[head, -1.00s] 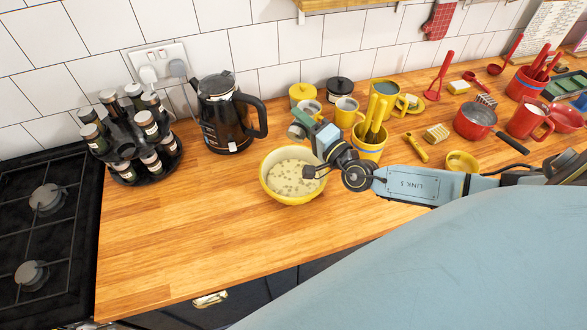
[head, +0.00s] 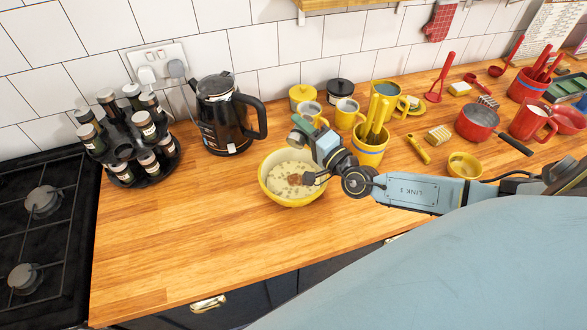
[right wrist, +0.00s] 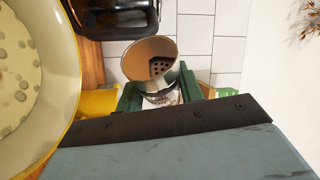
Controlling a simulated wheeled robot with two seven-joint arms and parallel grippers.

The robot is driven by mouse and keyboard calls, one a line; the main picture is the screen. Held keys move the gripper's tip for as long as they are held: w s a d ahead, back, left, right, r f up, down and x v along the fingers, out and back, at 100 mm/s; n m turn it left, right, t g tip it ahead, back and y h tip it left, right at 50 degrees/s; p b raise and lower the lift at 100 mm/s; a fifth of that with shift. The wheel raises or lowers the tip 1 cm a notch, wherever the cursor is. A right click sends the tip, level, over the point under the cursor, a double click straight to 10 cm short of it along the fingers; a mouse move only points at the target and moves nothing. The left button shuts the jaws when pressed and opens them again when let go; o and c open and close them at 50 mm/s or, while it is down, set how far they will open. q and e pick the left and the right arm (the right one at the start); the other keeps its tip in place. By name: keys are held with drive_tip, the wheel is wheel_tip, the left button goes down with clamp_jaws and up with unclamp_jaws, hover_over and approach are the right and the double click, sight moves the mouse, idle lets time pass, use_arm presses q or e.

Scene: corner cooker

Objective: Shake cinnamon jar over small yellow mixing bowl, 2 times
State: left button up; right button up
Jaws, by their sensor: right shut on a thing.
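The yellow mixing bowl (head: 275,193) stands on the wooden counter, holding a pale mixture with darker spots and a brown patch. Its rim also shows at the left of the right wrist view (right wrist: 68,60). My right gripper (head: 300,130) is at the bowl's upper right edge. The jar is hard to make out in the head view, hidden by the gripper. My left gripper is not in view.
A spice rack (head: 125,165) and black kettle (head: 226,125) stand left and behind. A yellow utensil pot (head: 368,152) stands close to the right of the bowl. Yellow cups (head: 347,112) are behind it. The counter front left is clear.

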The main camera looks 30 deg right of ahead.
wheel_tip(320, 180, up, 2)
drive_tip(key=shift+r+p, duration=0.2)
drive_tip(key=shift+p, duration=0.65)
drive_tip(key=shift+f, duration=0.1)
wheel_tip(320, 180, down, 3)
drive_tip(key=b, duration=0.3)
wheel_tip(320, 180, up, 3)
drive_tip(key=p, duration=0.3)
